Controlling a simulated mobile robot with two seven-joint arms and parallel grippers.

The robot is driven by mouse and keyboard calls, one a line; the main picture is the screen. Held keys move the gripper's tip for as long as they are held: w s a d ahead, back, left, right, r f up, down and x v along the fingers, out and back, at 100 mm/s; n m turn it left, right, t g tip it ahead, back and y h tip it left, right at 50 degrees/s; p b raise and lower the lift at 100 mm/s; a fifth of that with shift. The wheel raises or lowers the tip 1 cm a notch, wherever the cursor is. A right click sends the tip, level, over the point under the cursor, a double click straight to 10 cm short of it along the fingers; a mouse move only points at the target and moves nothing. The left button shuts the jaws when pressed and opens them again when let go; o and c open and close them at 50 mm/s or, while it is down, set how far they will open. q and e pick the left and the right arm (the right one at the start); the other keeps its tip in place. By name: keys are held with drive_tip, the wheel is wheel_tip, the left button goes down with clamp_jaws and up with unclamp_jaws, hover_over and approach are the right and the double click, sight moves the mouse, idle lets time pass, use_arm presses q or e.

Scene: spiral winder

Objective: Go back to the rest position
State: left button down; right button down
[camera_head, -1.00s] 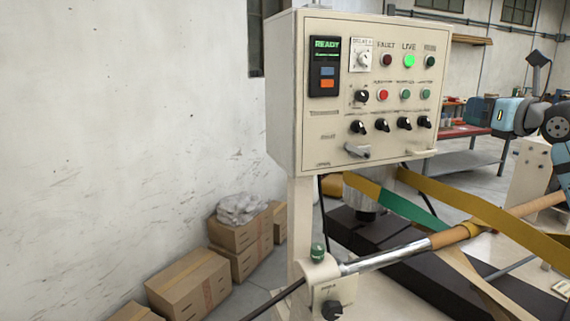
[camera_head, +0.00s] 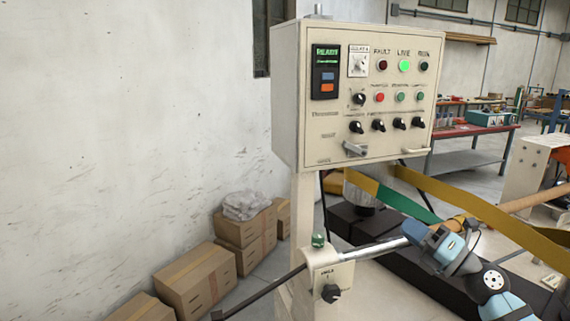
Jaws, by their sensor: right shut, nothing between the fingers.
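My right arm comes in from the lower right. Its light blue and grey wrist lies in front of the metal shaft (camera_head: 375,250) and the dark machine base. The small dark right gripper (camera_head: 472,229) sticks up beside the wrist, just in front of the yellow band. It is shut and holds nothing. Whether it touches the band cannot be told. My left gripper is out of view.
Yellow (camera_head: 500,222) and green (camera_head: 405,203) bands cross behind the wrist. Cardboard boxes (camera_head: 195,278) line the wall. A workbench (camera_head: 465,165) stands behind.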

drive_tip(key=s+a+f+m+t+h+p, duration=0.1)
drive_tip(key=s+f+m+h, duration=0.5)
drive_tip(key=f+m, duration=0.55)
drive_tip(key=s+a+f+m+t+h+p, duration=0.1)
drive_tip(key=s+f+m+h, duration=0.4)
drive_tip(key=s+f+m, duration=0.5)
drive_tip(key=s+a+f+m+g, duration=0.2)
drive_tip(key=s+f+m+g, duration=0.1)
drive_tip(key=s+f, duration=0.4)
drive_tip(key=s+a+f+m+g, duration=0.2)
drive_tip(key=s+f+m, duration=0.3)
drive_tip(key=s+f, duration=0.3)
drive_tip(key=shift+a+f+g+p, duration=0.35)
drive_tip(key=shift+f+g+p, duration=0.05)
drive_tip(key=shift+f+g, duration=0.45)
